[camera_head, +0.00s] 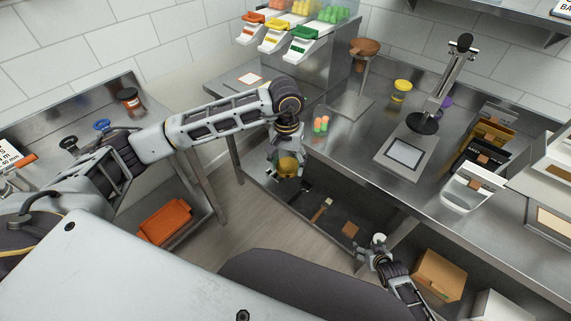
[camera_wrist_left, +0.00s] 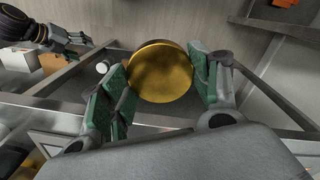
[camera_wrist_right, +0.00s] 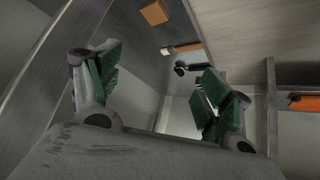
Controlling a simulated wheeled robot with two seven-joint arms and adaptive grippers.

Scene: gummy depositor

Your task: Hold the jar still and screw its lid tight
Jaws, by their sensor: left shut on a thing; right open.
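The jar with its gold lid (camera_head: 288,166) is at my left gripper (camera_head: 287,158), in front of the counter's edge. In the left wrist view the round gold lid (camera_wrist_left: 162,72) faces the camera between the green pads of my left gripper (camera_wrist_left: 160,80), which is shut on the jar. The jar body is mostly hidden by the lid and fingers. I cannot tell how tight the lid sits. My right gripper (camera_head: 370,250) is low and to the right, apart from the jar. In the right wrist view its fingers (camera_wrist_right: 158,82) are spread with nothing between them.
The steel counter (camera_head: 345,140) holds colored gummies (camera_head: 321,124), a yellow tub (camera_head: 401,91) and a stand (camera_head: 450,75). The lower shelf holds a brush (camera_head: 322,209), a brown block (camera_head: 350,230) and a cardboard box (camera_head: 440,275). An orange bin (camera_head: 165,221) is at left.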

